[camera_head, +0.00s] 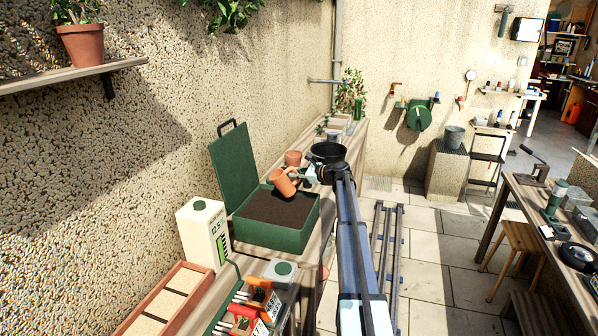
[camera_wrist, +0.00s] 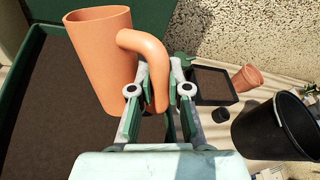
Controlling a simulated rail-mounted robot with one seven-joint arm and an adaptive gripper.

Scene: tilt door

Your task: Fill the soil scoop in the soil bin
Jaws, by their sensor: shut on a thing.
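The soil bin (camera_head: 272,236) is a green box with its lid (camera_head: 232,165) standing open at the back, filled with dark soil (camera_head: 277,208). In the wrist view its soil (camera_wrist: 45,100) fills the left side. The terracotta-coloured soil scoop (camera_head: 282,184), cup-shaped with a curved handle, is tilted above the bin's far right part. My gripper (camera_head: 303,175) is shut on the scoop's handle, clear in the wrist view (camera_wrist: 158,95), where the scoop's body (camera_wrist: 98,55) stands left of the fingers. The scoop's inside is hidden. It appears apart from the soil.
A terracotta pot (camera_head: 293,158) stands just behind the scoop, and a black bucket (camera_head: 328,152) is to the right, beside my arm. The black bucket also shows in the wrist view (camera_wrist: 275,125). A white carton (camera_head: 203,235) stands left of the bin. Tools lie in front.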

